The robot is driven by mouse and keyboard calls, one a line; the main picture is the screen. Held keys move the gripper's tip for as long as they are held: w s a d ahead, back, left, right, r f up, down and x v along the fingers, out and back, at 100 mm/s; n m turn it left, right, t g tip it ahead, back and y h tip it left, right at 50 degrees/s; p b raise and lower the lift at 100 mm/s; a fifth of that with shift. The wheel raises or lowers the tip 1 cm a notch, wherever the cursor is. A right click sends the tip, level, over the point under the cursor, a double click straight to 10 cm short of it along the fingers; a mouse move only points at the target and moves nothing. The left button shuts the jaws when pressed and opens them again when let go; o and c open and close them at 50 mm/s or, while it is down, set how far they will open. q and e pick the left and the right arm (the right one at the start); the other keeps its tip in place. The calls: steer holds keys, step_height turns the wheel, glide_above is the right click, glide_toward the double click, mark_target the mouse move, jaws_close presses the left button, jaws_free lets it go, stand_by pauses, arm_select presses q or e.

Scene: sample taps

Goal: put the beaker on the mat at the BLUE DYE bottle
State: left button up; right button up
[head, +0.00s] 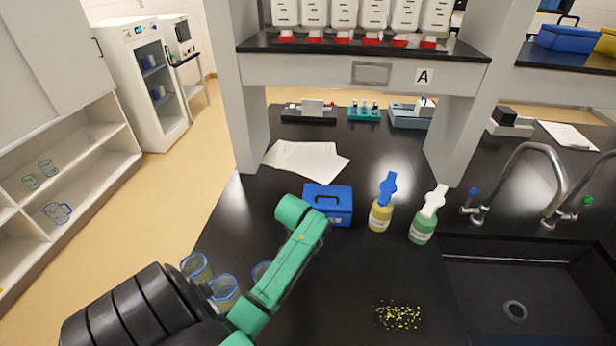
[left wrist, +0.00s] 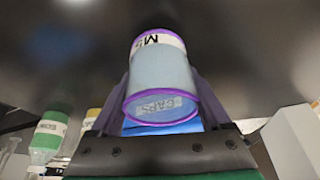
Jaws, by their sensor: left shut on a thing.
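In the left wrist view a round, pale blue beaker (left wrist: 162,72) with purple-blue rims and a white band marked with an "M" is held between the fingers of my left gripper (left wrist: 160,86), which is shut on it. The letters "CAPS" show within its near end. In the head view my green left arm crosses the bench, and its gripper cannot be made out. White bottles (head: 343,14) with red taps stand in a row on the shelf; their labels are too small to read, so I cannot tell which is BLUE DYE. I cannot make out its mat. My right gripper is not in view.
Blue-rimmed beakers (head: 222,292) stand at the bench's left, partly behind my arm. A blue box (head: 340,208), yellow bottle (head: 380,215) and green bottle (head: 421,231) stand mid-bench. A speckled patch (head: 398,315) lies in front. The sink (head: 530,280) is right; shelf posts (head: 466,130) flank the bench.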

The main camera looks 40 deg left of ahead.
arm_select(q)
steer(key=shift+f, duration=0.75)
steer(key=shift+f, duration=0.1)
